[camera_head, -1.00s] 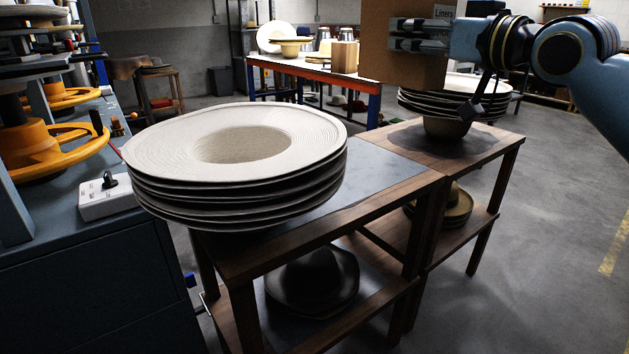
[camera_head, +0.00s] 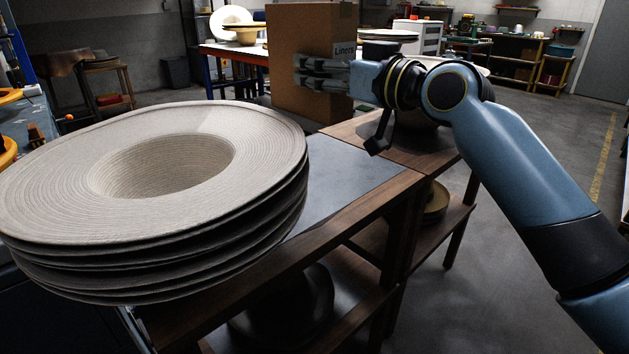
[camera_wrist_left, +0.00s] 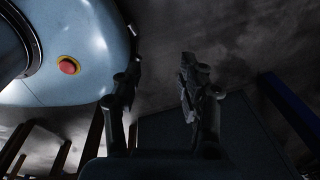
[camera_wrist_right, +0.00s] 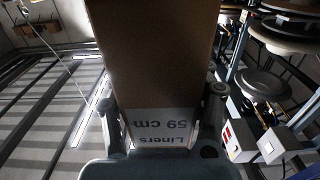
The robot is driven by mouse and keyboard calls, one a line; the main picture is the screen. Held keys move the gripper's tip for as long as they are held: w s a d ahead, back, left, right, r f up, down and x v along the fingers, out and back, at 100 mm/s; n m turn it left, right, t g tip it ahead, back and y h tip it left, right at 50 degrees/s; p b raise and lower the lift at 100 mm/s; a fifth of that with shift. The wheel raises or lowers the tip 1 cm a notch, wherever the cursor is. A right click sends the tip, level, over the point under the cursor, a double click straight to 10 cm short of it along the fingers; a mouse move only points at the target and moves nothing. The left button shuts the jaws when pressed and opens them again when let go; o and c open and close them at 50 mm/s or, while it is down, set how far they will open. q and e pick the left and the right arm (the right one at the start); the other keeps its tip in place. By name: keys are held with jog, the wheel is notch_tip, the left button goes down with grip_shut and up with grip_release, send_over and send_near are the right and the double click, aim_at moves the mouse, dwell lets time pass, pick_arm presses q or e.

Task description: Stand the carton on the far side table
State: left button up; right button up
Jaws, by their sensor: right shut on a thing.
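The tall brown carton (camera_head: 300,35) is upright at upper middle of the head view, with a white "Liners" label. My right gripper (camera_head: 325,73) is shut on it from the right, with the fingers lying along its side. In the right wrist view the carton (camera_wrist_right: 150,60) fills the space between the fingers; its label reads "Liners 59 cm". The carton appears over the far wooden side table (camera_head: 349,128); its lower edge hides part of the scene, and I cannot tell whether it touches the top. My left gripper (camera_wrist_left: 160,95) is open and empty, seen only in its wrist view.
A stack of pale wide-brimmed hats (camera_head: 160,160) stands large at the left on the near table (camera_head: 350,175), which has a grey top. My right arm partly hides another stack on the far table. A blue-legged table (camera_head: 220,55) is behind.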

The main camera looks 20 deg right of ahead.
aim_at(322, 106)
notch_tip(322, 106, down, 6)
jog(key=shift+w+f+b, duration=0.1)
jog(key=shift+w+b, duration=0.05)
jog(key=shift+b, duration=0.6)
notch_tip(322, 106, down, 14)
jog(key=b, duration=0.6)
pick_arm(q)
notch_tip(322, 106, down, 8)
jog(key=s, duration=0.1)
pick_arm(e)
jog(key=shift+r, duration=0.25)
pick_arm(q)
jog(key=shift+d+r, duration=0.1)
pick_arm(e)
jog(key=shift+f, duration=0.15)
pick_arm(q)
jog(key=shift+w, duration=0.15)
pick_arm(e)
jog(key=o, duration=1.3)
jog(key=shift+o, duration=0.2)
